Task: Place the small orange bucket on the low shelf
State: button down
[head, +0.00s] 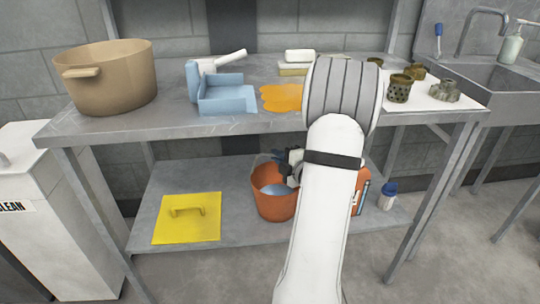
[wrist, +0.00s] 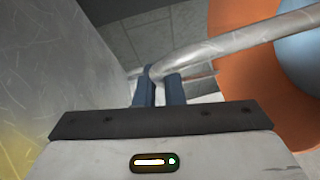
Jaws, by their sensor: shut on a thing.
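The small orange bucket (head: 272,207) is at the middle of the low shelf (head: 236,190), upright, with something pale blue-grey inside. I cannot tell for sure whether its base touches the shelf. My gripper (head: 285,160) is at the bucket's rim, partly hidden behind my arm in the head view. In the wrist view my gripper's dark fingers (wrist: 159,85) are closed around the bucket's metal handle (wrist: 240,45). The orange bucket wall (wrist: 235,75) shows at the right there.
A yellow lid-like plate (head: 187,217) with a handle lies left on the low shelf. An orange container (head: 361,190) and a small blue-capped bottle (head: 387,196) stand right. Above, the worktop (head: 150,122) carries a pot (head: 107,78), a blue dustpan (head: 225,95) and metal parts.

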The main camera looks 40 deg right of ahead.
jog(key=shift+f, duration=0.5)
jog(key=c, duration=2)
grip_release()
jog(key=shift+f, duration=0.15)
jog(key=o, duration=0.5)
jog(key=shift+c, duration=0.2)
